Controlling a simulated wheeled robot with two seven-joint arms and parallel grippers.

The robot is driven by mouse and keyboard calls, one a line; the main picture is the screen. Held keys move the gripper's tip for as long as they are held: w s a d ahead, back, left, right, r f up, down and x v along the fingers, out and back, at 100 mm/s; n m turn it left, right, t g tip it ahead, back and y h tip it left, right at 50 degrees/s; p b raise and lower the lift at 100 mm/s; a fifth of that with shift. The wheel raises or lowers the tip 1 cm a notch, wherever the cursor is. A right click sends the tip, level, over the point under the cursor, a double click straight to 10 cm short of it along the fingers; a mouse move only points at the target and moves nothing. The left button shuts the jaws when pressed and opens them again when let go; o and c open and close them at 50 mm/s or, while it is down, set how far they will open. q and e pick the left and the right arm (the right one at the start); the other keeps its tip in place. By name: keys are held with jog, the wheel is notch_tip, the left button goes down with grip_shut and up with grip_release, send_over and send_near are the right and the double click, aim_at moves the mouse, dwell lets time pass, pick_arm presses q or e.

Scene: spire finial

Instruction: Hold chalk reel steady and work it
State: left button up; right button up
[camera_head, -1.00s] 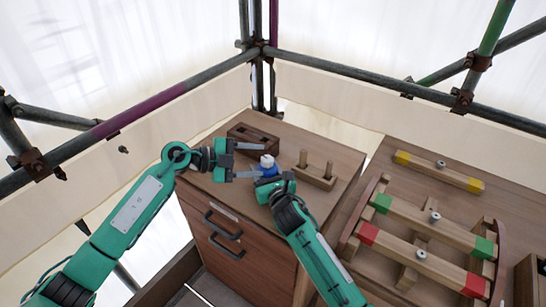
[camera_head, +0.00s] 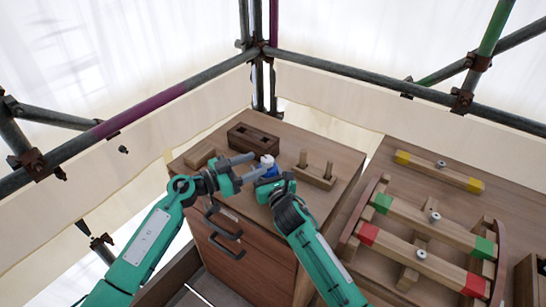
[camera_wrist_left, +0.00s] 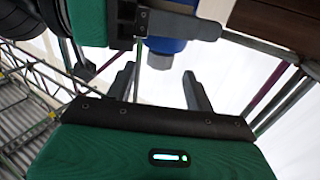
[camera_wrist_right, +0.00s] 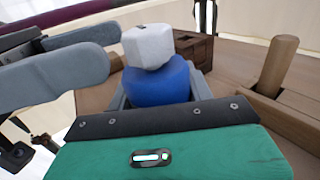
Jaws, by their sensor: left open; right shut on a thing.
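The chalk reel (camera_head: 268,170) is blue with a white faceted top, and stands over the wooden cabinet top. My right gripper (camera_head: 271,183) is shut on its blue body; the right wrist view shows a finger on each side of the reel (camera_wrist_right: 157,84). My left gripper (camera_head: 259,162) is open, its fingers pointing right toward the white top from the left. In the left wrist view the white top (camera_wrist_left: 159,61) lies between and beyond the open fingers, apparently not gripped. The reel's underside is hidden.
A dark slotted wooden box (camera_head: 253,137) stands behind the reel. A two-peg stand (camera_head: 316,176) is to the right, and a small wooden block (camera_head: 200,155) to the left. Colour-ended beams (camera_head: 438,171) lie on the right bench. Scaffold tubes run behind.

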aim_at(272, 158)
pick_arm(q)
jog(key=x, duration=0.7)
jog(key=shift+c, duration=0.3)
jog(key=c, duration=0.9)
jog(key=shift+m+g+h, duration=0.3)
jog(key=shift+m+g, duration=0.1)
jog(key=shift+g, duration=0.2)
jog(key=m+g, duration=0.1)
jog(key=g, duration=0.1)
jog(key=m+g+h, duration=0.1)
jog(key=m+g, duration=0.1)
jog(key=g, duration=0.1)
jog(key=s+m+g, duration=0.1)
jog(key=m+g, duration=0.1)
jog(key=g, duration=0.1)
jog(key=shift+d+h, duration=0.15)
jog(key=shift+h, duration=0.15)
jog(key=shift+s+f+m+g+y, duration=0.15)
jog(key=shift+m+g+y, duration=0.1)
jog(key=shift+m+g, duration=0.8)
jog(key=shift+s+r+m+g+y, duration=0.1)
jog(key=shift+m+g+y, duration=0.35)
jog(key=shift+g, duration=0.9)
jog(key=shift+s+f+m+g+y, duration=0.1)
jog(key=shift+s+m+g, duration=0.05)
jog(key=shift+m+g, duration=0.95)
jog(key=shift+g, duration=0.4)
